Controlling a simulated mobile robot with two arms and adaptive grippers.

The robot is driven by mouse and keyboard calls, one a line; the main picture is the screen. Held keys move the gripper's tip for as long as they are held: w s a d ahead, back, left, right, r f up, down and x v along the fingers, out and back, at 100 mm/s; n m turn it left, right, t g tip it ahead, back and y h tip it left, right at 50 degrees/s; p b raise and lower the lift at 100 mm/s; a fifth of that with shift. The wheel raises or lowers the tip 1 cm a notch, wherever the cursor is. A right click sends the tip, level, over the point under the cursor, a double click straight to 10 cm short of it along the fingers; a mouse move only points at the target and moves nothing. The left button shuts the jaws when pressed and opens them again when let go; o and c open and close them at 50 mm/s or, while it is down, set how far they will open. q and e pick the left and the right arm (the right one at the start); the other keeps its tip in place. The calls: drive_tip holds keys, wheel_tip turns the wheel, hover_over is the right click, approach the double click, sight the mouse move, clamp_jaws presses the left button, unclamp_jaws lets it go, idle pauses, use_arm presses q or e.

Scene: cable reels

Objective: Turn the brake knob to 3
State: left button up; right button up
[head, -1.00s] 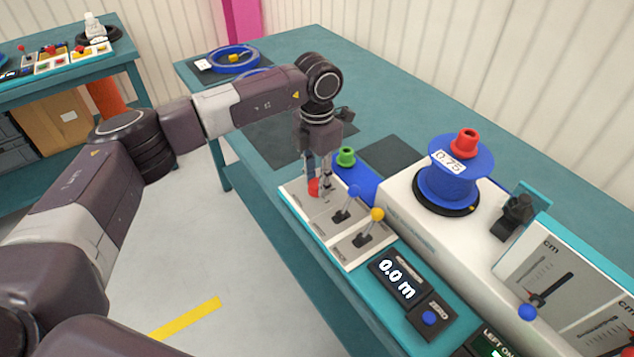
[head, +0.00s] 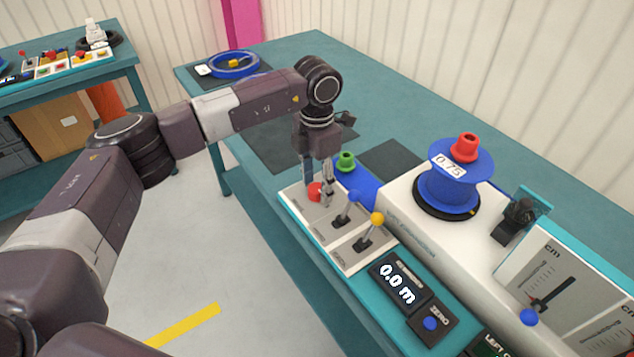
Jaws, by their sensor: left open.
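No knob marked as the brake or with a readable 3 shows. A pale panel (head: 327,241) on the near edge of the bench carries a red-topped control (head: 314,192), a blue-topped lever (head: 346,208) and a yellow-topped lever (head: 370,232). My left gripper (head: 318,188) points down over the far end of this panel. Its open fingers are on either side of the red top, partly in front of it. I cannot tell whether they touch it. My right gripper is not in view.
A blue reel (head: 452,182) marked 0.75, with a red cap, stands on a white housing (head: 419,223). A green knob (head: 346,161) is just behind my gripper. A display (head: 396,282) reads 0.0 m. A blue ring (head: 234,64) lies at the far bench end.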

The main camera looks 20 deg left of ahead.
sight(317, 187)
use_arm(q)
wheel_tip(317, 187, up, 12)
idle(0.6)
